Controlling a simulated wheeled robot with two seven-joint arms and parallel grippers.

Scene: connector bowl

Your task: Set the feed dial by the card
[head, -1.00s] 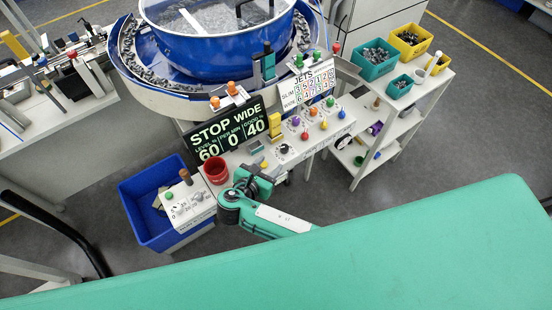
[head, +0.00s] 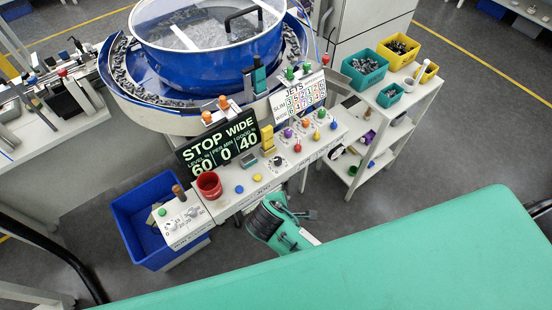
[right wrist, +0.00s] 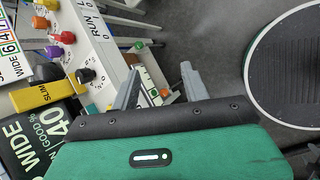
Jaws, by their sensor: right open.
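The card headed JETS (head: 304,92), with SLIM and WIDE number rows, stands at the back of the control bench; its edge shows in the right wrist view (right wrist: 12,62). A black knob (head: 278,160) with a scale sits on the bench top and also shows in the right wrist view (right wrist: 86,75). A smaller panel (head: 183,219) at the left has scaled dials; I cannot read which dial is feed. My right gripper (head: 309,214) is open and empty, in front of the bench; its fingers (right wrist: 160,85) show apart in the right wrist view. My left gripper is out of view.
A display (head: 218,146) reads STOP, WIDE, 60, 0, 40. A red cup (head: 209,185), a yellow SLIM block (head: 267,138) and several coloured knobs crowd the bench. A blue bowl feeder (head: 205,45) stands behind, a blue bin (head: 135,215) left, a shelf (head: 420,95) right.

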